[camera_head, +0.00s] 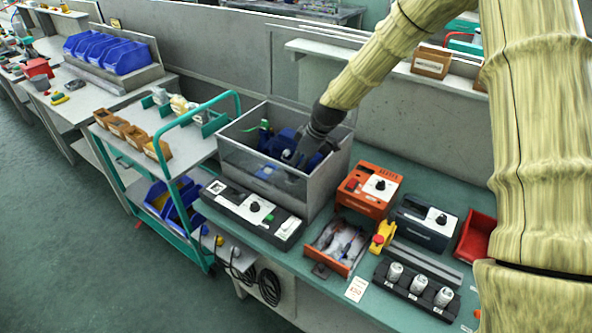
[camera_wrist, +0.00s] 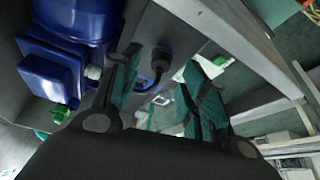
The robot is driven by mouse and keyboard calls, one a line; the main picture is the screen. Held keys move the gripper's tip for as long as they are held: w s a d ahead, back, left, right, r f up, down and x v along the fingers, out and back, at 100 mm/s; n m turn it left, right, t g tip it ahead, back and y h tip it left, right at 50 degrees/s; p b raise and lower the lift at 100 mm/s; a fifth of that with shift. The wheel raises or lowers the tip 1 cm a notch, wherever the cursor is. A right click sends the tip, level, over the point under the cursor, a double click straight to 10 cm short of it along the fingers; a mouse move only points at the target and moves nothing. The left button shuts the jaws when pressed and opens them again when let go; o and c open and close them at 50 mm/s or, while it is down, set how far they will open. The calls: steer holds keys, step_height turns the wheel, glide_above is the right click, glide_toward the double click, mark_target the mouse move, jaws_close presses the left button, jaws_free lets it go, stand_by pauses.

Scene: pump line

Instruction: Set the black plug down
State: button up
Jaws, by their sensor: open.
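My gripper (camera_wrist: 162,78) is open, with its two teal-padded fingers apart. In the head view my gripper (camera_head: 299,158) reaches down into a grey open-topped box (camera_head: 325,187). In the wrist view a dark plug-like piece with a black cable (camera_wrist: 160,60) shows between and beyond the fingers, near a grey wall. I cannot tell whether it touches a finger or what it rests on. The black plug cannot be made out in the head view, where my arm hides part of the box.
A blue pump (camera_wrist: 80,22) with a blue terminal box (camera_wrist: 52,72) is close beside the left finger. A black control panel (camera_head: 250,212) stands before the box. An orange unit (camera_head: 369,190) and an orange tray (camera_head: 335,247) stand to its right. A teal-framed cart (camera_head: 170,150) is at left.

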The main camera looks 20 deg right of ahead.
steer(key=b+v, duration=0.2)
steer(key=v, duration=0.7)
steer(key=shift+r, duration=0.15)
